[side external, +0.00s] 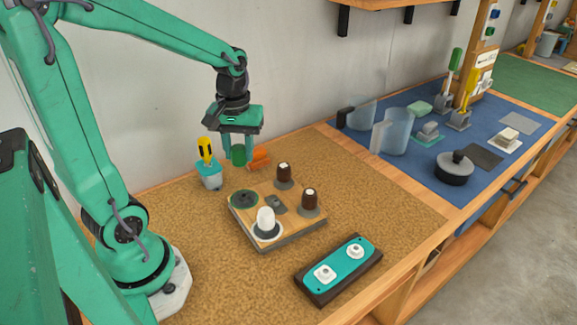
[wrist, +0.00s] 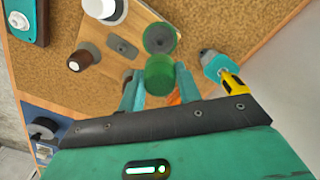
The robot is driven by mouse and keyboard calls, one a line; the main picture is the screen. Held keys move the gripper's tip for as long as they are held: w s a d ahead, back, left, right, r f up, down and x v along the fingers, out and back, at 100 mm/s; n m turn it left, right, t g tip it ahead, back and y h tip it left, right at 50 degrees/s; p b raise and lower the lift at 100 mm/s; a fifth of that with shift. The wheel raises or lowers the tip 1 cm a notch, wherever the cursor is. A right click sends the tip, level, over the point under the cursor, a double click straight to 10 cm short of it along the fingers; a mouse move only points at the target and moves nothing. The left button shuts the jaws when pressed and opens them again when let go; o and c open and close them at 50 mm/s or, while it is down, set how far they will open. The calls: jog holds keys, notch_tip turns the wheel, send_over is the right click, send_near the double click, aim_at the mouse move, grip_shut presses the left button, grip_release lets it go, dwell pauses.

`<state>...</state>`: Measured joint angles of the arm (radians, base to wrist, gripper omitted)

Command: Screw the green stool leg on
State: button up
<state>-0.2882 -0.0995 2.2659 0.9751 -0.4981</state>
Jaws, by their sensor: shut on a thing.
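My gripper (side external: 239,148) is shut on the green stool leg (side external: 238,157), a short green cylinder, and holds it in the air above the back left of the wooden stool board (side external: 282,234). In the wrist view the leg (wrist: 159,80) sits between both fingers. The green-ringed socket (side external: 243,199) on the board is bare; in the wrist view it shows just beyond the leg (wrist: 160,37). The leg looks apart from the socket. A white leg (side external: 265,218) and two dark brown legs (side external: 309,199) (side external: 284,171) stand upright on the board.
A teal cup (side external: 210,178) with a yellow-handled tool stands left of the gripper. An orange thing (side external: 260,160) lies behind it. A dark tray with a teal top (side external: 340,268) sits in front. Blue mat at right holds jugs and a black pot (side external: 455,170).

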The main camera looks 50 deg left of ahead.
aim_at(240, 162)
jog(key=shift+f, duration=1.6)
jog(key=shift+f, duration=3.25)
dwell(0.7)
jog(key=o, duration=0.8)
jog(key=shift+r, duration=3)
jog(key=o, duration=0.6)
